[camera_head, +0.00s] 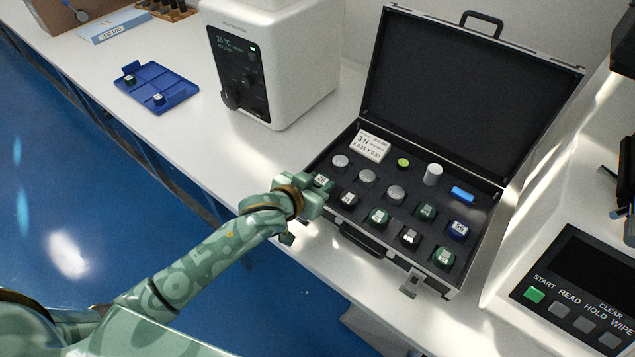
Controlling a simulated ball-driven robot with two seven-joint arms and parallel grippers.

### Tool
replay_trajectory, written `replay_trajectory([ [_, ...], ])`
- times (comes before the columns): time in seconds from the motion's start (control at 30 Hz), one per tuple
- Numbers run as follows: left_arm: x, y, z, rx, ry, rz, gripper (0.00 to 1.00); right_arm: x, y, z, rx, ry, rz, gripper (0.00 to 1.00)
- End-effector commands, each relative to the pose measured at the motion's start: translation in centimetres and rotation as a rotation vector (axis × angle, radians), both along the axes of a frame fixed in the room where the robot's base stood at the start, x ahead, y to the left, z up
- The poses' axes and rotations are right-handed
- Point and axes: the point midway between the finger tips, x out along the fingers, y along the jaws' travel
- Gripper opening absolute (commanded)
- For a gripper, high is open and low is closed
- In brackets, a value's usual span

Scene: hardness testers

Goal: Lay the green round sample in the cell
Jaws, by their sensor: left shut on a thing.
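My left gripper (318,192) reaches in from the left to the near left edge of the open case (345,228). It is shut on a dark green labelled sample (321,180), which is partly hidden by the fingers. I cannot tell whether that sample is lifted clear of the case's foam. A blue tray (178,93) with divided cells lies at the back left and holds two small labelled pieces. I cannot tell which cell is meant. My right gripper is not in view.
A white tester (300,70) with a dark panel stands behind the case's left side. Another machine with START and READ keys (560,300) stands close on the right. The raised case lid (465,90) blocks the back.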

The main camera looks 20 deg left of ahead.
Motion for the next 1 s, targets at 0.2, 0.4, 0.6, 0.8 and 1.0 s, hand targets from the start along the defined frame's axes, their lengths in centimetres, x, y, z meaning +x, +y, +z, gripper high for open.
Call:
replay_trajectory([
  [0.2,-0.5,0.0,-1.7,0.002,0.024,0.002,0.1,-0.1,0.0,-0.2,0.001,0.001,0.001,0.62],
  [0.4,-0.6,0.0,-1.9,0.002,0.03,0.0,0.53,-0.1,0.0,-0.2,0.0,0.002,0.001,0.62],
  [0.6,-0.6,-0.1,-1.2,0.003,0.029,-0.002,0.53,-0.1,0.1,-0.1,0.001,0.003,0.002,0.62],
  [0.8,-3.6,0.9,1.6,0.004,0.026,-0.001,0.56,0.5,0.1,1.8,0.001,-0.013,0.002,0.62],
  [1.0,-7.5,2.1,4.2,0.002,0.018,0.001,0.56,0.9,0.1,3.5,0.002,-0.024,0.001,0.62],
])
